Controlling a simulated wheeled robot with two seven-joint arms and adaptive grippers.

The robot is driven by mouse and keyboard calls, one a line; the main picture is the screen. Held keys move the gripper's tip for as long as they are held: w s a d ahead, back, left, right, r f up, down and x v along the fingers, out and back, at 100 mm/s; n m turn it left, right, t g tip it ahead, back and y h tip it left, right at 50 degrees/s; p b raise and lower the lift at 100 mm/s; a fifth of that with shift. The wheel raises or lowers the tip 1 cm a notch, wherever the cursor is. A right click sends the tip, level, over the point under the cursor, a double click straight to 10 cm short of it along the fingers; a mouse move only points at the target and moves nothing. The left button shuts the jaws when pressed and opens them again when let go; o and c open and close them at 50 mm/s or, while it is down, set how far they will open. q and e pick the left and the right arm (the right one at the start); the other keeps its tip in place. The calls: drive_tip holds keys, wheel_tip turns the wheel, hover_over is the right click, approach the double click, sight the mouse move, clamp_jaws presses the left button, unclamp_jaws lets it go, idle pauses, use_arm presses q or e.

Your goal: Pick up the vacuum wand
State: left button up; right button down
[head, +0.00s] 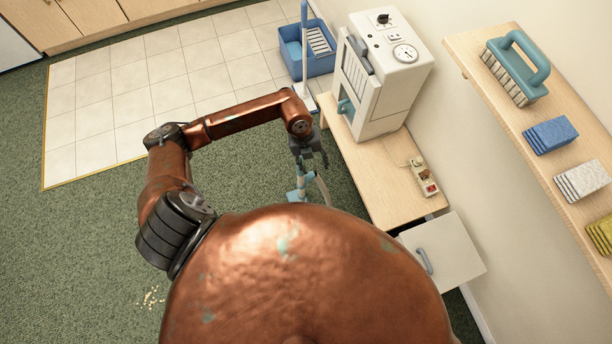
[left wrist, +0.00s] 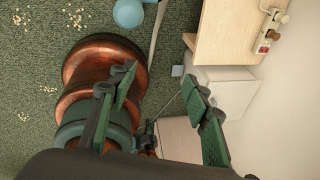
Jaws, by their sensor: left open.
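My left gripper (head: 310,158) points down over the green carpet, beside the low wooden table. In the left wrist view its two dark green fingers (left wrist: 162,92) are spread apart with nothing held between them. Just below it in the head view is a light blue piece (head: 297,194) with a pale grey tube (head: 323,188) beside it. These look like part of the vacuum, but my body hides the rest, and I cannot tell which part is the wand. In the left wrist view a rounded light blue part (left wrist: 128,13) and a grey tube (left wrist: 156,35) show at the top.
The low table (head: 385,190) holds a white machine (head: 385,75) and a power strip (head: 424,178). A blue bucket (head: 320,62) with a pole (head: 304,35) stands on the tiles. Crumbs (head: 151,297) lie on the carpet.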

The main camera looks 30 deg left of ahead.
use_arm(q)
drive_tip(key=a, duration=0.2)
drive_tip(key=w+a+y, duration=0.1)
drive_tip(key=a, duration=0.1)
drive_tip(key=a+f+y, duration=0.1)
drive_tip(key=a, duration=0.1)
drive_tip(key=shift+w+n+b, duration=0.2)
drive_tip(key=shift+n+b, duration=0.1)
drive_tip(key=shift+b, duration=0.1)
drive_tip(key=shift+a+f+y, duration=0.2)
drive_tip(key=shift+f, duration=0.4)
drive_tip(key=shift+a+f+y, duration=0.2)
drive_tip(key=shift+f, duration=0.4)
drive_tip(key=shift+w+f+b, duration=0.15)
drive_tip(key=shift+f+b, duration=0.35)
drive_tip(key=shift+f, duration=2.25)
drive_tip(key=shift+c, duration=0.3)
clamp_jaws()
drive_tip(key=shift+r, duration=0.1)
